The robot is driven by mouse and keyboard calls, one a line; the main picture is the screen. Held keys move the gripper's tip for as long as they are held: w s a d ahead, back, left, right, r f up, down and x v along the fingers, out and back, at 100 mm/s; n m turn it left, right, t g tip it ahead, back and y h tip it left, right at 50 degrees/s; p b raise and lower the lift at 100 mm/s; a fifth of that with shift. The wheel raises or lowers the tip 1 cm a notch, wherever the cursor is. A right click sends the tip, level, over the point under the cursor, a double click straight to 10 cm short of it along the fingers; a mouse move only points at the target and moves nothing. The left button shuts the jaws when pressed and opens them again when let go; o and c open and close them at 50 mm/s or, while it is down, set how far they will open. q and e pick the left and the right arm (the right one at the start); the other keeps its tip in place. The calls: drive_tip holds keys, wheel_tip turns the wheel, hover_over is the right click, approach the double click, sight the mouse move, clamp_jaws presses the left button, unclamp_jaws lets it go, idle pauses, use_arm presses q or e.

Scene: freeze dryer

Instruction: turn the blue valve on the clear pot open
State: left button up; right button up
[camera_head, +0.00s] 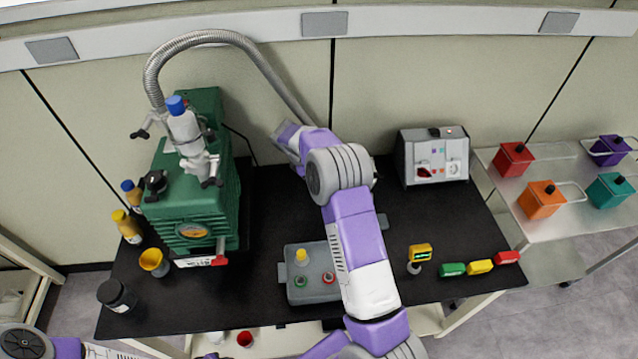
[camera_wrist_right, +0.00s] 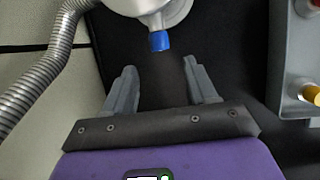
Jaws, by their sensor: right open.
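In the right wrist view, the blue valve (camera_wrist_right: 160,41) sticks out from the edge of a pale grey, rounded body (camera_wrist_right: 148,10), which seems to be the pot. The top of that body is cut off by the frame. My right gripper (camera_wrist_right: 160,76) is open, with one finger on each side of the empty gap. The valve lies just beyond the fingertips, roughly centred between them and apart from both. In the head view, my right gripper (camera_head: 284,132) is at the back of the black table, and my arm hides the pot and valve. My left gripper is out of view.
A ribbed hose (camera_head: 210,37) arches from the green pump (camera_head: 195,190) to behind my right gripper. A grey control box (camera_head: 433,157) stands at the right back.

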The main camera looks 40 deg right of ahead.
drive_tip(key=x, duration=0.7)
drive_tip(key=shift+f, duration=0.25)
drive_tip(key=shift+c, duration=0.5)
drive_tip(key=c, duration=1)
